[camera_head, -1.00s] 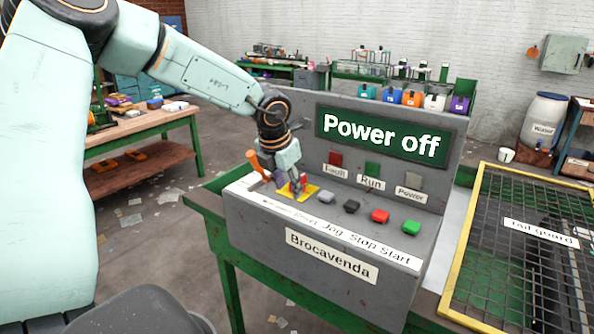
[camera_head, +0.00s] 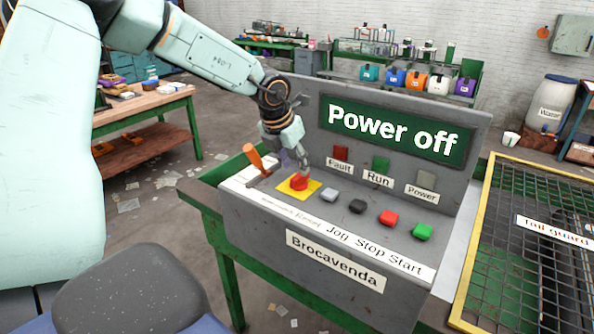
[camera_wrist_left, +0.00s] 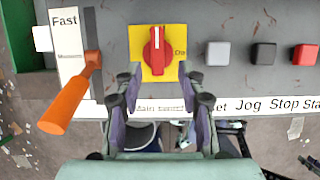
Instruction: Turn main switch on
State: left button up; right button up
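The main switch is a red rotary knob (camera_head: 299,182) on a yellow plate (camera_head: 287,190) at the left of the grey control panel. In the left wrist view the knob (camera_wrist_left: 155,50) has its white mark pointing up, and the plate carries a partly hidden label at its right. My left gripper (camera_head: 302,170) is just above and behind the knob in the head view. In the left wrist view its two fingers (camera_wrist_left: 160,74) are apart, with the knob ahead between their tips; contact cannot be told. The display (camera_head: 392,129) reads "Power off". My right gripper is not in view.
An orange lever (camera_head: 254,157) stands close left of the switch; it is large in the wrist view (camera_wrist_left: 70,95). Grey, black, red (camera_head: 389,217) and green (camera_head: 422,231) buttons lie to the right. A yellow-framed mesh guard (camera_head: 530,245) is at the right.

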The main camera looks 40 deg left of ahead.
aim_at(298, 175)
pick_arm(q)
jog(key=x, duration=0.5)
jog(key=shift+w+a, duration=0.15)
jog(key=shift+s+r, duration=0.3)
jog(key=shift+w+f, duration=0.3)
jog(key=shift+w, duration=0.05)
jog(key=c, duration=0.5)
jog(key=shift+s+r, duration=0.1)
grip_shut()
